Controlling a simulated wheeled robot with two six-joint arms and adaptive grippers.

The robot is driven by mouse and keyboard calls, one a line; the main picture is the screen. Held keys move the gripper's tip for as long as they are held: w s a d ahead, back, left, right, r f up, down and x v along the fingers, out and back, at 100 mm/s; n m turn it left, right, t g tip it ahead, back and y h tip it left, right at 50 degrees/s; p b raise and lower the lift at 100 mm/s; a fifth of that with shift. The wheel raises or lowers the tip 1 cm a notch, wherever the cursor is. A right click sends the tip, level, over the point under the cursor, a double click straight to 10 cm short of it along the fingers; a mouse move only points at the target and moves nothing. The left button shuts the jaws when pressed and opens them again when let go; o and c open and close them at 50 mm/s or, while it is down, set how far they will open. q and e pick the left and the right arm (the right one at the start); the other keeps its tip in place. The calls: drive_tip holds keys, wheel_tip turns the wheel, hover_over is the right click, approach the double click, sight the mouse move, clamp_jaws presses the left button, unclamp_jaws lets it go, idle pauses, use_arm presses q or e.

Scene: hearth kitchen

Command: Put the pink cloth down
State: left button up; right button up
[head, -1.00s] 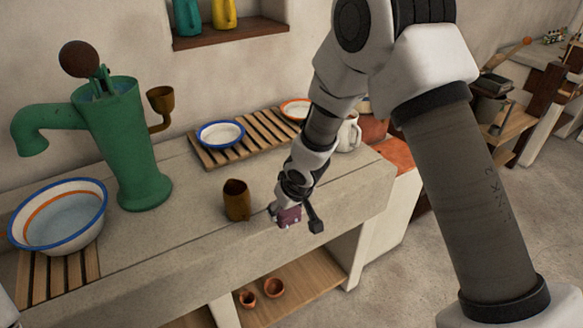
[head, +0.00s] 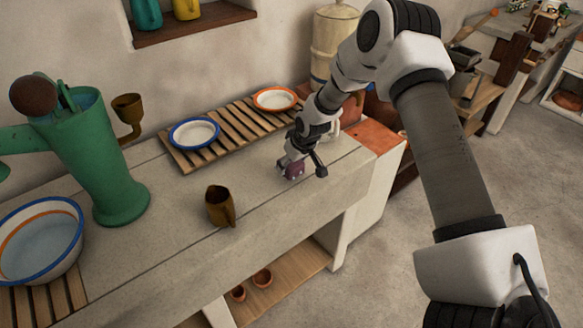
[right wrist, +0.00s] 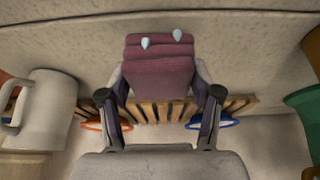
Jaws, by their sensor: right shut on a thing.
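The pink cloth (head: 294,172) is a small folded, purplish bundle low over the stone counter (head: 262,200), toward its right end. My right gripper (head: 291,166) is shut on it. In the right wrist view the folded cloth (right wrist: 160,75) fills the space between the two fingers, with two small pale tips showing on its upper part. I cannot tell whether the cloth touches the counter. My left gripper is not in view.
A brown mug (head: 218,206) stands left of the cloth. Behind are a slatted rack (head: 221,132) with a blue-rimmed bowl (head: 194,132) and an orange-rimmed plate (head: 275,99). A white jug (right wrist: 50,108) is close by. The green pump (head: 107,160) and basin (head: 40,240) stand left. Bare counter surrounds the cloth.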

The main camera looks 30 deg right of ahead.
wheel_tip(320, 180, down, 3)
drive_tip(key=shift+d+f+b, duration=0.15)
drive_tip(key=shift+f+b, duration=0.05)
drive_tip(key=shift+b, duration=0.25)
drive_tip(key=shift+w+f, duration=0.2)
drive_tip(key=shift+f, duration=0.05)
drive_tip(key=shift+r, duration=0.1)
drive_tip(key=shift+s+f, duration=0.1)
drive_tip(key=shift+f, duration=0.1)
drive_tip(key=o, duration=1)
drive_tip(key=shift+o, duration=0.2)
